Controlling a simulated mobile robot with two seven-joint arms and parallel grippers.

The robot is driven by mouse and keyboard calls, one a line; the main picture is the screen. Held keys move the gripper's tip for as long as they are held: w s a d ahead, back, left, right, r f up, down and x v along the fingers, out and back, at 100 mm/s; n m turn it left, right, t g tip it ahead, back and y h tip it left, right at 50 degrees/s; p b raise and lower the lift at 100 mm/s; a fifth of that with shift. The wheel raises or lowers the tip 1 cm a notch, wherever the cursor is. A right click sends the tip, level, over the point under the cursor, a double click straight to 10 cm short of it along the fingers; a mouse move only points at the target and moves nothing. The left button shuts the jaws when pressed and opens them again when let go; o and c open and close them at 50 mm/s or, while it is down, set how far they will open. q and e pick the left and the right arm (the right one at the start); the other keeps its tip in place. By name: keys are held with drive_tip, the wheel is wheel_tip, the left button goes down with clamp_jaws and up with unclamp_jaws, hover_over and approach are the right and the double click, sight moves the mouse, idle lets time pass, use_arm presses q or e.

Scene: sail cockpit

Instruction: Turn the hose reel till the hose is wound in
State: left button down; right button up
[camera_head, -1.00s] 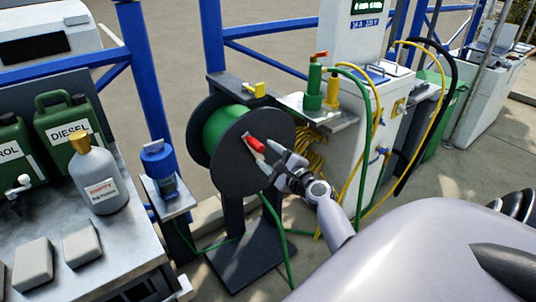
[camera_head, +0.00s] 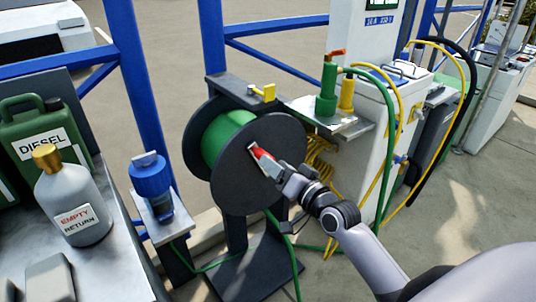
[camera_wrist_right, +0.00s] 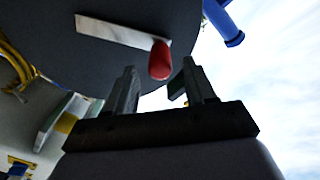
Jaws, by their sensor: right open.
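The hose reel (camera_head: 232,178) has dark round side plates and a drum of green hose (camera_head: 221,134) between them. A pale crank arm with a red handle (camera_head: 264,157) is on its front plate. My right gripper (camera_head: 273,168) is at the handle from the lower right, jaws open. In the right wrist view the red handle (camera_wrist_right: 159,58) lies between and just beyond the fingertips of the gripper (camera_wrist_right: 160,84); I cannot tell whether they touch it. Green hose (camera_head: 283,232) hangs below the reel and trails over the ground. My left gripper is out of view.
A yellow lever (camera_head: 264,92) sits on top of the reel stand. A shelf with green and yellow fittings (camera_head: 327,92) and a white pedestal (camera_head: 375,150) stand right of it. A blue-capped container (camera_head: 151,180) and a bench with a grey bottle (camera_head: 72,205) are on the left.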

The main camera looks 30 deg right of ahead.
sight(254, 159)
drive_tip(key=shift+w+a+b, duration=0.2)
drive_tip(key=shift+w, duration=1.3)
drive_tip(key=shift+w+a+b, duration=0.2)
drive_tip(key=shift+w, duration=1.3)
clamp_jaws()
